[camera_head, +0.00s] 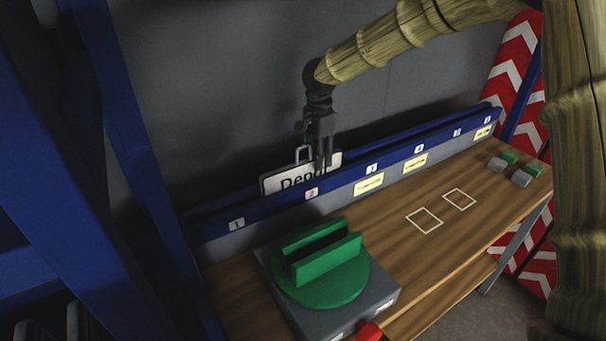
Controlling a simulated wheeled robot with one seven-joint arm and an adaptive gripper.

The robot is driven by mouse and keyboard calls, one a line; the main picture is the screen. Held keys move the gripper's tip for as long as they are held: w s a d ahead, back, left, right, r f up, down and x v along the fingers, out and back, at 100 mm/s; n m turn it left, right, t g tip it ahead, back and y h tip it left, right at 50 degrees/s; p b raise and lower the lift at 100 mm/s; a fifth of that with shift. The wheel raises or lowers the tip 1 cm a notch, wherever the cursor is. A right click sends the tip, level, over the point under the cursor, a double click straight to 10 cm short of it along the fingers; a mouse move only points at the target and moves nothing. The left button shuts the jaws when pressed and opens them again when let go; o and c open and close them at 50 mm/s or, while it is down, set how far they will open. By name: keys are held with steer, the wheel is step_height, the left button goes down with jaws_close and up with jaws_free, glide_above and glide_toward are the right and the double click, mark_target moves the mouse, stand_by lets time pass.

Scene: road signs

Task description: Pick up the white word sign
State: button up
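The white word sign (283,183) stands in the blue numbered rack (261,214), behind the label 2. Its black lettering starts with "Depo"; the rest is hidden behind my gripper. A small handle (304,153) shows on its top edge. My gripper (321,163) points down at the right part of the sign, with its dark fingers in front of or around the upper edge. The fingers overlap the sign, and I cannot tell whether they are closed on it.
A green slotted round holder (322,276) sits on a grey box at the front of the wooden bench (388,248). White outlined squares mark the bench top. Small grey and green blocks (497,164) lie at the right end. A blue post (75,190) stands at left.

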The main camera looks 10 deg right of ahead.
steer(key=shift+s+f, duration=0.1)
steer(key=shift+f, duration=1)
steer(key=shift+c, duration=0.5)
jaws_close()
steer(key=shift+r, duration=0.15)
step_height(320, 180, up, 10)
steer(key=shift+f+b, duration=0.1)
steer(key=shift+b, duration=0.8)
